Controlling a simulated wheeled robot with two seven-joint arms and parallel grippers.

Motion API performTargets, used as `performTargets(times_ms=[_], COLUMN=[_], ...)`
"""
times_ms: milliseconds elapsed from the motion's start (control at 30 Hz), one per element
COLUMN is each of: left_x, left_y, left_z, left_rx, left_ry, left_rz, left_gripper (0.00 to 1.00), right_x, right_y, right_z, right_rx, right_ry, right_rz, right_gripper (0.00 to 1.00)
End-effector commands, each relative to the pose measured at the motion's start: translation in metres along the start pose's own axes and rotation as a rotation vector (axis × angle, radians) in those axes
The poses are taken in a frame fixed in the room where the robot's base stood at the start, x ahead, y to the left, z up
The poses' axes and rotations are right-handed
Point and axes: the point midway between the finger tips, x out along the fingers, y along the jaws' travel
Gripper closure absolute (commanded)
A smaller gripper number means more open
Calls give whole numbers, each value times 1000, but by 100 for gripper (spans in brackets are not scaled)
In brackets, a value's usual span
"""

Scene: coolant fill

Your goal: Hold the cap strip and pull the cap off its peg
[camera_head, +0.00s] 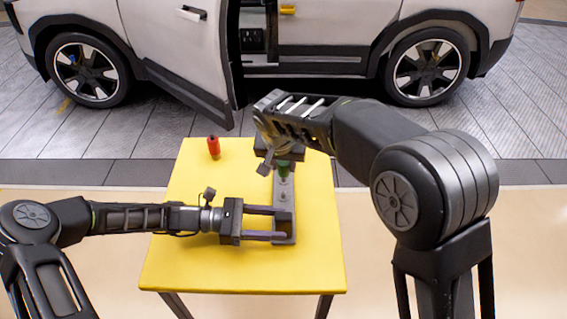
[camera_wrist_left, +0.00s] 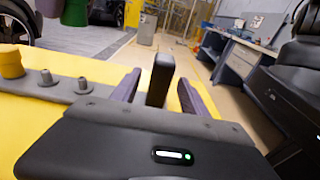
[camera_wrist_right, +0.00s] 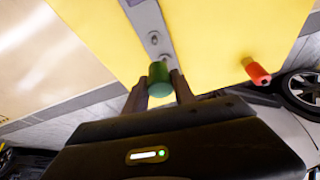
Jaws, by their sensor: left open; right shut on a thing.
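The grey cap strip (camera_head: 291,190) lies on the yellow table, with bare pegs along it. Two bare pegs (camera_wrist_left: 65,80) show in the left wrist view. My left gripper (camera_head: 278,224) is open at the strip's near end, its fingers on either side of a dark upright post (camera_wrist_left: 160,80), with gaps visible. My right gripper (camera_wrist_right: 160,92) is shut on the green cap (camera_wrist_right: 159,78). In the left wrist view the green cap (camera_wrist_left: 75,12) hangs above the strip, clear of it. A yellow cap (camera_wrist_left: 11,63) sits on the strip; my right gripper hides that part in the head view.
A red cap-like piece (camera_head: 213,147) stands on the yellow table (camera_head: 195,270) at the back left. A white car (camera_head: 180,45) with an open door is beyond the table. The table's left and front areas are clear.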

Motion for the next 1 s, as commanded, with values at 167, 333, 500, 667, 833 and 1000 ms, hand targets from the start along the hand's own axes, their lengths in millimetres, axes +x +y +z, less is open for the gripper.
performTargets(times_ms=[167,333,500,667,833,1000], left_x=[-32,-68,-96,-108,-109,-109], left_y=[1,1,0,0,0,0], left_z=[-1,-1,-1,0,0,0], left_rx=[1,0,0,0,-1,-1], left_ry=[4,3,2,2,1,1], left_rz=[5,5,2,2,1,1], left_gripper=[47,47,47,47,47,47], right_x=[0,0,0,0,0,0], right_y=[0,0,0,0,0,0], right_z=[0,0,0,0,0,0], right_rx=[0,0,0,0,0,0], right_ry=[0,0,0,0,0,0], right_rz=[0,0,0,0,0,0], right_gripper=[94,94,94,94,94,94])
